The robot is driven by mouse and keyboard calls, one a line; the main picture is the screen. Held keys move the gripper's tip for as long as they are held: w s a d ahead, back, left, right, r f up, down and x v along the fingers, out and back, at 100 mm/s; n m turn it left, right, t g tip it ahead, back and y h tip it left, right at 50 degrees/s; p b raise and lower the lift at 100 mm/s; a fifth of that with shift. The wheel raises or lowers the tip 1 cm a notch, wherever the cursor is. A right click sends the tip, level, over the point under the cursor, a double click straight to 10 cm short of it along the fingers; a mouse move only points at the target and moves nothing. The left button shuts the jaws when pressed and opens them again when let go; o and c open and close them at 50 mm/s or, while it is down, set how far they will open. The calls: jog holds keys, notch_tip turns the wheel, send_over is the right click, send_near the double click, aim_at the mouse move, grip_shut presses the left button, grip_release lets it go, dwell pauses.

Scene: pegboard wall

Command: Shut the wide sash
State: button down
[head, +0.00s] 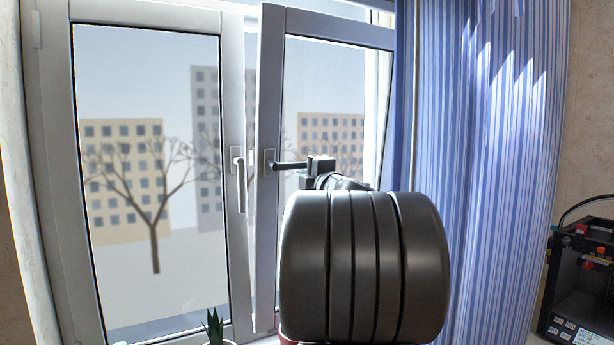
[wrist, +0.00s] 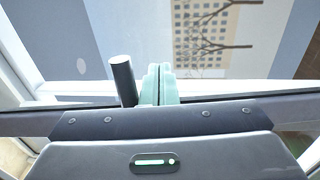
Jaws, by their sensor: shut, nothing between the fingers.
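The window has two pale-framed sashes. The left sash (head: 232,110), the wider one in the head view, sits in its frame with its white handle (head: 240,180) pointing down. The right sash (head: 268,95) stands off the frame at the top, with a gap there that narrows downward. Its dark handle (head: 290,165) lies level, pointing right. My gripper (head: 318,168) is beside the free end of this handle. In the wrist view the pale green fingers (wrist: 160,84) are shut and empty, right beside the dark handle (wrist: 122,80). I cannot tell whether they touch. My arm hides the sash's lower right.
A blue striped curtain (head: 480,180) hangs right of the window, close to my arm. A black printer-like machine (head: 580,285) stands at the far right. A spiky potted plant (head: 214,328) stands below the left sash.

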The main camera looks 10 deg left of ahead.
jog(key=shift+w+r, duration=0.1)
jog(key=p+x, duration=0.5)
jog(key=x, duration=0.1)
jog(key=shift+r+g, duration=0.25)
jog(key=shift+g, duration=0.05)
jog(key=shift+a+r, duration=0.1)
dwell(0.4)
